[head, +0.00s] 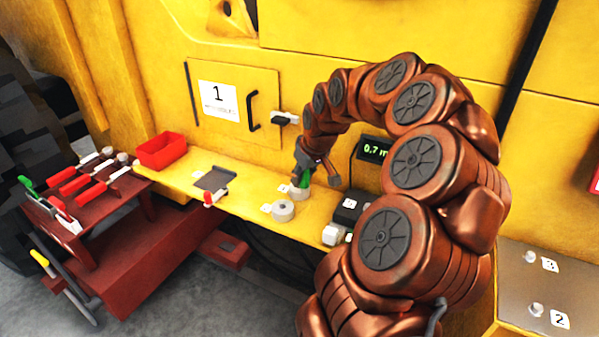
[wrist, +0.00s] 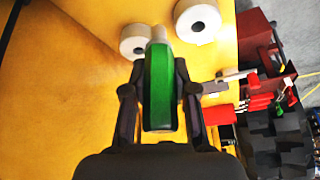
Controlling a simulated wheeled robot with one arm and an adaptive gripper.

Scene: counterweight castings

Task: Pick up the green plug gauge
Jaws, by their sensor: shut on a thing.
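The green plug gauge (head: 304,179) is between the fingers of my gripper (head: 317,171), above the yellow ledge. In the wrist view its green handle (wrist: 158,88) stands between both fingers of my gripper (wrist: 159,95), which is shut on it. Its pale grey tip (wrist: 158,35) points away from the palm. Two pale ring-shaped castings lie near the tip, one on the left (wrist: 134,42) and one on the right (wrist: 198,20).
Another ring (head: 283,210) lies nearby on the yellow ledge (head: 240,181). A red bin (head: 160,150) and a dark grey plate (head: 214,180) stand further left. A red rack (head: 110,205) holds several red-handled gauges and a green-handled one (head: 27,183). A display (head: 374,149) is behind my arm.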

